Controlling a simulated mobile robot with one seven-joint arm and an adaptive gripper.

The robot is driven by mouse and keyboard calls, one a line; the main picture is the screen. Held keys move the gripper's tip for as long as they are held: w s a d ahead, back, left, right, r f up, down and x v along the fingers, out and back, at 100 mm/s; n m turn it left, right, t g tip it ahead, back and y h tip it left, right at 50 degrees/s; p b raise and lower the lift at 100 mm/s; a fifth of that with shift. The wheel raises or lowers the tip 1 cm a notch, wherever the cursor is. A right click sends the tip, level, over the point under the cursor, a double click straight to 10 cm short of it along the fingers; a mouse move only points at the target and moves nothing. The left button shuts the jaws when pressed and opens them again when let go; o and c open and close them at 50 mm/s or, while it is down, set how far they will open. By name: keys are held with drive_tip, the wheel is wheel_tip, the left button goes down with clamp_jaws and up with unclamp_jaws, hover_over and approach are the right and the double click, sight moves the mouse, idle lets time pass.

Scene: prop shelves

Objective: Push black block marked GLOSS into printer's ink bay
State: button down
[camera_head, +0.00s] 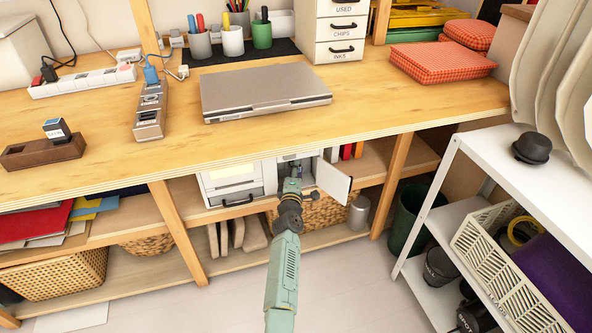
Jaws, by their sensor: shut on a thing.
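The white printer (228,183) stands on the shelf under the wooden desk. Its bay on the right side is open, with a white door (333,180) swung out to the right. My gripper (294,168) reaches into the bay opening, its fingers small and partly hidden by my own arm. It is shut on a small dark thing at the fingertips, which looks like the black block. I cannot read a GLOSS marking on it, nor tell how deep in the bay it sits.
A brown wooden holder (44,152) with a dark, light-labelled block (57,131) stands on the desk at left. A closed laptop (264,90) lies above the printer. A wicker basket (322,212) sits below, a white shelf (484,170) at right.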

drive_tip(key=shift+w+a+r, duration=0.1)
drive_tip(key=shift+r, duration=0.1)
drive_tip(key=c, duration=1.5)
unclamp_jaws()
drive_tip(key=shift+o, duration=1)
drive_tip(key=shift+f, duration=0.15)
drive_tip(key=shift+o, duration=0.5)
drive_tip(key=o, duration=0.6)
drive_tip(key=shift+c, duration=0.2)
drive_tip(key=shift+s+d+p, duration=0.3)
drive_tip(key=shift+s+p, duration=0.05)
drive_tip(key=shift+s, duration=0.4)
drive_tip(key=shift+s+d+p, duration=0.25)
drive_tip(key=shift+s+p, duration=0.1)
drive_tip(key=shift+s, duration=0.4)
drive_tip(key=s+d+p, duration=0.1)
drive_tip(key=s+d, duration=0.1)
drive_tip(key=s, duration=0.4)
drive_tip(key=shift+s, duration=0.3)
